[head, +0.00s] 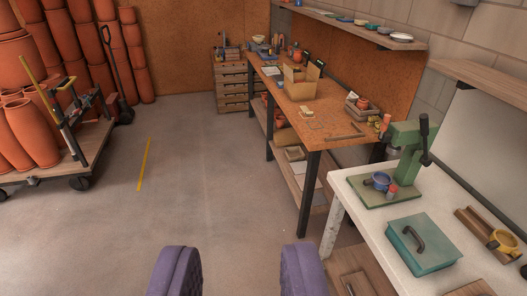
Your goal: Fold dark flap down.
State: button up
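A small open cardboard box (298,90) stands on the far wooden workbench (285,107), right of the picture's middle. A small dark panel (320,64) sticks up at the box's back right and looks like its dark flap, standing raised. It is too small to see how it joins the box. My gripper (239,252) shows as two purple fingers at the bottom edge. They are wide apart with only floor between them, far short of the box.
A white table (365,222) at the right holds a green press (404,150) and a teal handled block (423,243). A cart (72,150) with terracotta pots stands at the left. A shelf (370,32) overhangs the workbench. The grey floor between is clear, with a yellow strip (144,165).

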aim_at(312, 70)
jog(key=i, duration=2.65)
jog(key=i+j+z, duration=0.1)
jog(key=i, duration=1.25)
jog(key=i+j, duration=0.1)
jog(key=i, duration=1.25)
jog(key=i+j+z, duration=0.1)
jog(key=i+z, duration=0.35)
